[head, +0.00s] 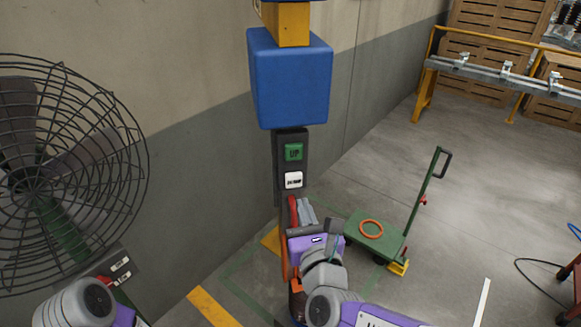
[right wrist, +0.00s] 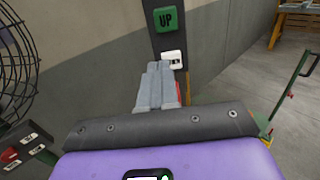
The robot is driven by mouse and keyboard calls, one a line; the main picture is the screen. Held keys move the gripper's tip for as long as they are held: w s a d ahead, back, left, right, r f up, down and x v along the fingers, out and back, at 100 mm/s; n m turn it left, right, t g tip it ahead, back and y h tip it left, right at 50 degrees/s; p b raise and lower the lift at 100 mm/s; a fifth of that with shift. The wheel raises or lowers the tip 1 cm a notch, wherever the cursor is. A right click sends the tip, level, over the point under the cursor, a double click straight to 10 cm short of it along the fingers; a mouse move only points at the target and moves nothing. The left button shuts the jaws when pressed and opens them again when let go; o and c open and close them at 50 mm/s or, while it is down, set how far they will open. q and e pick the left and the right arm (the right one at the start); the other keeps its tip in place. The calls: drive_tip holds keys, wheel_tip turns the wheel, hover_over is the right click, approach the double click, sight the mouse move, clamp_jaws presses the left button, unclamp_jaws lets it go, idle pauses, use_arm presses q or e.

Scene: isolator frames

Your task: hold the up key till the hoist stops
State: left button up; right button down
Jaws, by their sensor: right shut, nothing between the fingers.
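The green UP key (head: 293,152) sits on a dark upright key panel (head: 279,138) below a blue block. The white DOWN key (head: 293,180) is just under it. Both keys show in the right wrist view, the UP key (right wrist: 165,19) at the top and the DOWN key (right wrist: 173,60) beside my fingertips. My right gripper (head: 305,208) is shut and empty, its grey fingers (right wrist: 158,67) pointing up towards the panel. The fingertips are below the UP key, apart from it in both views. Of my left arm only a link shows at bottom left; its gripper is out of view.
A blue block (head: 290,80) on a yellow post is above the keys. A caged fan (head: 75,170) stands left. A green trolley (head: 355,232) with an orange ring (head: 371,229) is right of my right gripper. A yellow-framed rail (head: 500,72) is at back right; open floor lies before it.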

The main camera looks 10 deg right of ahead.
sight(294, 152)
drive_tip(key=w+p, duration=0.1)
drive_tip(key=w, duration=0.3)
drive_tip(key=w+p, duration=0.1)
drive_tip(key=w, duration=0.4)
drive_tip(key=w+p, duration=0.1)
drive_tip(key=w, duration=0.3)
drive_tip(key=shift+w+d, duration=0.2)
drive_tip(key=shift+d, duration=0.05)
drive_tip(key=shift+d, duration=0.1)
